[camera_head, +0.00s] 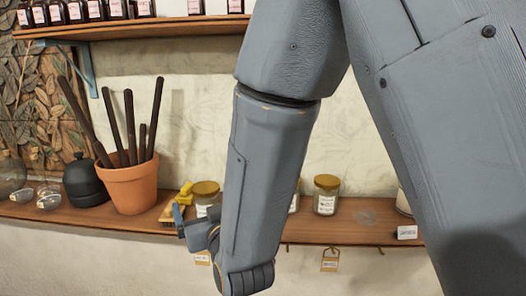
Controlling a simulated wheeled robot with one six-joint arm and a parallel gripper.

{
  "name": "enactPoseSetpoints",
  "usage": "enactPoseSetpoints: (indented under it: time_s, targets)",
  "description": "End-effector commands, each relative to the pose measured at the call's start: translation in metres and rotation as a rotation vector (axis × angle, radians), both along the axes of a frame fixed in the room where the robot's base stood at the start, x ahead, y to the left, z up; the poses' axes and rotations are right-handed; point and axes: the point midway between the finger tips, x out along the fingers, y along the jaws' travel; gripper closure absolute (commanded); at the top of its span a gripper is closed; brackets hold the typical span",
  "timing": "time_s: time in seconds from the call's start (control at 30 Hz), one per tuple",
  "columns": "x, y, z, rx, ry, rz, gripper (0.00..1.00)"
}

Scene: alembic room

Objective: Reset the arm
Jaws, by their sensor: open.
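My arm comes down from the top across the middle and right of the view, bent at the elbow. Its wrist end is low in the middle, in front of the wooden shelf. My gripper (183,221) shows only in part, small, at the left of the wrist. It is open, and no held object shows in it. Most of the gripper is hidden behind or merges with the wrist.
The lower shelf (60,211) holds a terracotta pot (131,187) with dark sticks, a black jar (86,181), a yellow-handled brush (186,190) and gold-lidded jars (326,196). An upper shelf (150,28) holds bottles. Tags (329,262) hang below.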

Motion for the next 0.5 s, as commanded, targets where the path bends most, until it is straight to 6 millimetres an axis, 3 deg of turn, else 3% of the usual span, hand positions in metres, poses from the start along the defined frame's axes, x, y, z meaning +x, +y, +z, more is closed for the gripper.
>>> enactPoseSetpoints:
  time_s: [0.27, 0.37, 0.5]
  targets:
    - [0.023, -0.046, -0.044, -0.068, 0.168, -0.058, 0.09]
    - [0.028, -0.070, -0.065, -0.101, 0.256, -0.087, 0.09]
    - [0.031, -0.122, -0.105, -0.158, 0.433, -0.147, 0.09]
